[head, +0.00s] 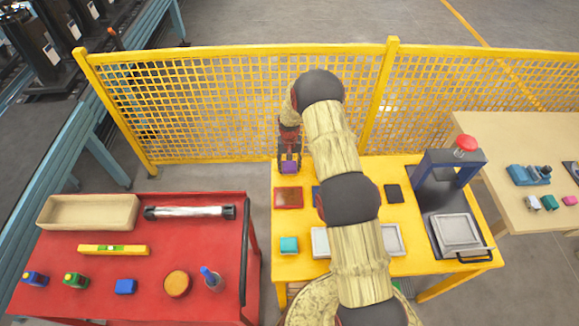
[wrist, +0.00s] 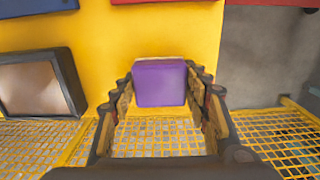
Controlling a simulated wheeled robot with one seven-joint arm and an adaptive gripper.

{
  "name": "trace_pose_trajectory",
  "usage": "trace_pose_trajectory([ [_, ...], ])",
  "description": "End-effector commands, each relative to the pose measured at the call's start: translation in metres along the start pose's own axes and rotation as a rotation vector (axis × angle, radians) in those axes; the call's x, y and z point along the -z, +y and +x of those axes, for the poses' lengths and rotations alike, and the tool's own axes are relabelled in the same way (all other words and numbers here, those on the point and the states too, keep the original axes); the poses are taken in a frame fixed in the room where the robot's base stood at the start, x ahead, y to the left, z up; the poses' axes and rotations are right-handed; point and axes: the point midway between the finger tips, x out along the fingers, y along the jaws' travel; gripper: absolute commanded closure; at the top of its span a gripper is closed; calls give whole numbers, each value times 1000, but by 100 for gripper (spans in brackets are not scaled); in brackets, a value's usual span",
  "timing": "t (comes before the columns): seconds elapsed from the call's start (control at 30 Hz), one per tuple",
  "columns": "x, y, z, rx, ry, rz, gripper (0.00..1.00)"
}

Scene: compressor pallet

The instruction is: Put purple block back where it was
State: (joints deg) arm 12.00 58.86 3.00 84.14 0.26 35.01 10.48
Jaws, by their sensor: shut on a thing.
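A purple block (head: 289,168) is in my gripper (head: 289,160), over the far left edge of the yellow table (head: 340,262). In the wrist view the purple block (wrist: 160,83) sits between the two fingers of my gripper (wrist: 160,92), which are shut on its sides. The table's yellow top shows around and behind the block. I cannot tell whether the block touches the table or hangs just above it.
A red-brown tile (head: 288,198) and a teal block (head: 289,245) lie nearer on the table. A dark-framed panel (wrist: 35,85) lies beside the block in the wrist view. A yellow mesh fence (head: 230,110) stands behind. A blue press (head: 448,170) stands right.

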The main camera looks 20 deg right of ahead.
Motion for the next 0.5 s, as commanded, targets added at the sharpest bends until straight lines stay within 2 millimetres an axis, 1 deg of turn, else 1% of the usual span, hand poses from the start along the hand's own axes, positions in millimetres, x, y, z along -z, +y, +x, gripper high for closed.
trace_pose_trajectory([
  [0.27,2,0,1,1,4,0,81],
  [0.37,2,0,4,1,4,0,81],
  [0.4,1,0,4,1,3,0,53],
  [0.5,1,0,4,1,3,0,47],
])
